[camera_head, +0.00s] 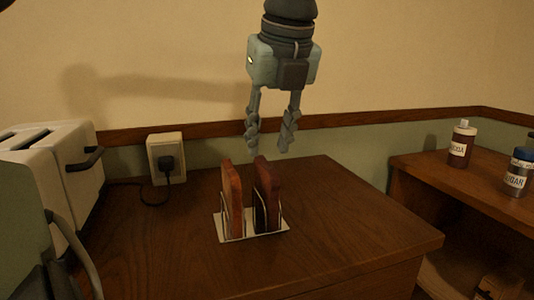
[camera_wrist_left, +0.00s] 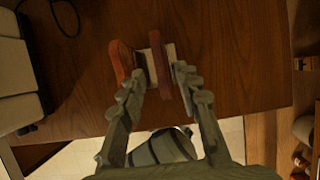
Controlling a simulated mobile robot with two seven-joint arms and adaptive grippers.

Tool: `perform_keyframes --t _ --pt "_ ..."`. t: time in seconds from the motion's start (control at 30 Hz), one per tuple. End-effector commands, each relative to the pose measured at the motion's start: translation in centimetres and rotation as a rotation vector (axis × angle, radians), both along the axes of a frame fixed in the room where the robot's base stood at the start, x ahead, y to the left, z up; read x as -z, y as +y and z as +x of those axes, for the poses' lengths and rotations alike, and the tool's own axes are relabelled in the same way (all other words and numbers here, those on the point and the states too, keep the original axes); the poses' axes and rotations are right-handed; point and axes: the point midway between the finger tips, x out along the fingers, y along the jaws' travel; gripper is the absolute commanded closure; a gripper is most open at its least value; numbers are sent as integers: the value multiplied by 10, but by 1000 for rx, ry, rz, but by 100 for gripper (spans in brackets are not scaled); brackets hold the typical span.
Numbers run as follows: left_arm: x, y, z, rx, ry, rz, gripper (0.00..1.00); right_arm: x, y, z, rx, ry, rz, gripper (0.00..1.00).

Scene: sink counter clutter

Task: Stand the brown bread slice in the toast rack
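The toast rack (camera_head: 252,230) stands on the wooden counter with two slices upright in it. The left slice (camera_head: 232,195) is reddish brown; the right slice (camera_head: 268,192) is darker brown. Both also show from above in the left wrist view, the left one (camera_wrist_left: 121,60) more orange and the right one (camera_wrist_left: 160,70) darker. My left gripper (camera_head: 267,148) is open and empty, pointing down above the rack. Its fingertips (camera_wrist_left: 156,78) lie to either side of the darker slice in the wrist view, apart from it. My right gripper is not in view.
A white toaster (camera_head: 55,165) stands at the left. A plugged-in wall socket (camera_head: 165,158) is behind the rack. Labelled jars, including a soda jar (camera_head: 462,147) and a sugar jar (camera_head: 519,174), stand on a side shelf. The counter right of the rack is clear.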

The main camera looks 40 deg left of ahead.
Motion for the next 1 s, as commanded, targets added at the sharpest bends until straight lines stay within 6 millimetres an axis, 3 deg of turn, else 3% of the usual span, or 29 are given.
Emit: perform_keyframes --t 0.2,0.4,1.0 --pt "-46 -16 -8 -1 -4 2 67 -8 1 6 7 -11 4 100" --pt "-70 -25 -13 -1 -1 2 67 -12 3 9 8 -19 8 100" --pt "-76 -28 -14 0 0 0 67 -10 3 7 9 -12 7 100"
